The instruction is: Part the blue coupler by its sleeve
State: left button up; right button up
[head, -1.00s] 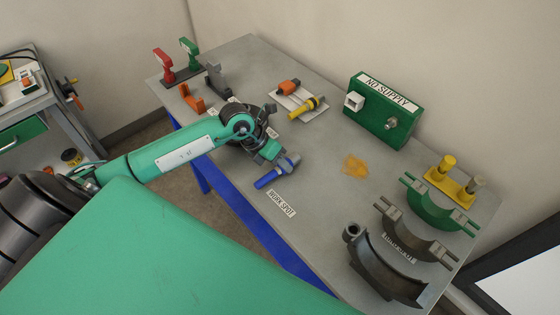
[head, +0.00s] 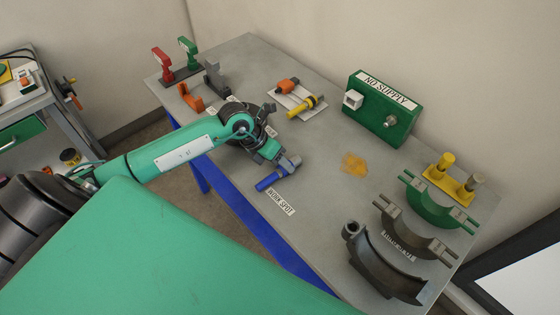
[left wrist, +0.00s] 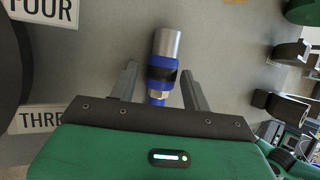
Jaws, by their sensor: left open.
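The blue coupler (head: 277,173) lies on the table just behind the WORK SPOT label, with a blue body and a grey metal end. In the left wrist view the coupler (left wrist: 163,68) shows its silver sleeve at the far end, a blue body with a dark band, and a metal nut nearer me. My left gripper (head: 277,158) is at the coupler. In the left wrist view its two fingers (left wrist: 160,85) stand open on either side of the blue body, with a gap on each side. My right gripper is not in view.
The WORK SPOT label (head: 281,202) lies beside the coupler. A yellow-handled tool (head: 305,106) and an orange part (head: 288,86) lie on a white sheet behind. A green NO SUPPLY box (head: 382,108) stands at the back. Curved clamp halves (head: 385,265) fill the right end.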

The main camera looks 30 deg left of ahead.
pick_arm(q)
jog(key=shift+a+f, duration=0.15)
jog(key=shift+f, duration=0.1)
jog(key=shift+s+a+r, duration=0.1)
jog(key=shift+a+r, duration=0.05)
jog(key=shift+r, duration=0.05)
jog(key=b+v, duration=0.3)
jog(key=v, duration=1)
jog(key=shift+r, duration=0.4)
